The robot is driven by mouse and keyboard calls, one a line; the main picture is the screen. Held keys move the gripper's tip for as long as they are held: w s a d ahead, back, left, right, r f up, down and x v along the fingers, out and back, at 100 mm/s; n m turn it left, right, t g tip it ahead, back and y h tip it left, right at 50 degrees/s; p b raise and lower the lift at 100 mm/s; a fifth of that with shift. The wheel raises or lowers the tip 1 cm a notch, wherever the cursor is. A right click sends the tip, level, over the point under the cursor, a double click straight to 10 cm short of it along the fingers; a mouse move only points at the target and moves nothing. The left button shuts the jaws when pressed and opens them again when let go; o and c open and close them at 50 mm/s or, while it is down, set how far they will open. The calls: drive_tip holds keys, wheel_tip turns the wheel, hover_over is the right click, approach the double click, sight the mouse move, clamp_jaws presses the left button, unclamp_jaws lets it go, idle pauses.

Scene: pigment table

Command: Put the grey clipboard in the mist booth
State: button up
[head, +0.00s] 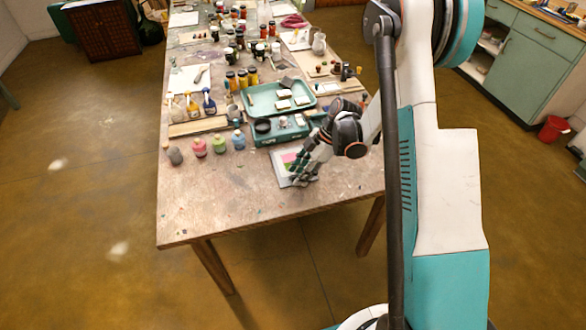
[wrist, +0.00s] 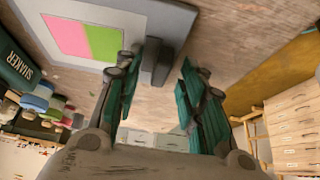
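The grey clipboard (head: 281,170) lies flat on the near part of the table and holds a sheet with a pink and a green block. It also shows in the wrist view (wrist: 108,68), with a dark grey raised clip (wrist: 157,62) at its edge. My gripper (head: 300,180) points down over the clipboard's right side. In the wrist view my gripper (wrist: 156,82) has its teal fingers spread apart, with the clip near the gap between them. Contact with the clip cannot be told. I cannot make out a mist booth in either view.
Grey, pink, green and blue bottles (head: 199,148) stand to the left. The table's front left (head: 205,205) is clear.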

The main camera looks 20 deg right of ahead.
clamp_jaws()
drive_tip(key=shift+r, duration=0.2)
